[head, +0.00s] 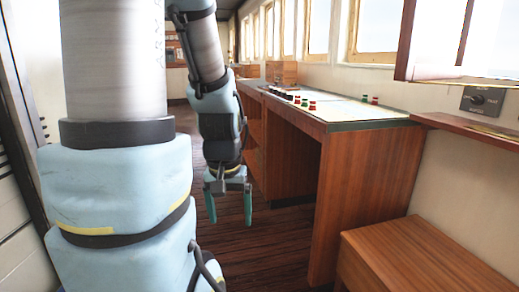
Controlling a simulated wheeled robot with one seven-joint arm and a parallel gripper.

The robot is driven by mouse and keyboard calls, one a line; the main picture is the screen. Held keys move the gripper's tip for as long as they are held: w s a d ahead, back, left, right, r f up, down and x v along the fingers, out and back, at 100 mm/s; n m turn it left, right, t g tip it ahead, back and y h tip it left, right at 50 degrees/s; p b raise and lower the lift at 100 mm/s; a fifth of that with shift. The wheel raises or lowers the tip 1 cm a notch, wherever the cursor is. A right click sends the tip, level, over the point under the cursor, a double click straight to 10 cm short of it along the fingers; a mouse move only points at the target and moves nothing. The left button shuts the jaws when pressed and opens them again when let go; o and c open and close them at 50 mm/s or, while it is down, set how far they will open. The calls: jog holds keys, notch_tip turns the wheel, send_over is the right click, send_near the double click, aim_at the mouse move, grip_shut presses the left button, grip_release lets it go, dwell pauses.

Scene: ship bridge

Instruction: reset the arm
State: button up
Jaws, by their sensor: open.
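My arm fills the left of the head view, with large light blue and white links in front and a thinner section reaching down behind them. My gripper (229,205) hangs at the end of the arm, pointing down. Its two teal fingers are apart and nothing is between them. It is over the dark wooden floor, left of the wooden console desk, and looks clear of it. The floor below the fingers is partly hidden by my arm.
The wooden console desk (370,185) has red and green objects on its top. A low wooden box (425,255) is at the front right. A wall shelf (470,128) and a dark wall switch panel (483,101) are at right. Dark floor (265,245) lies open left of the desk.

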notch_tip(320, 180, up, 16)
jog(key=p, duration=1.3)
jog(key=shift+f, duration=0.25)
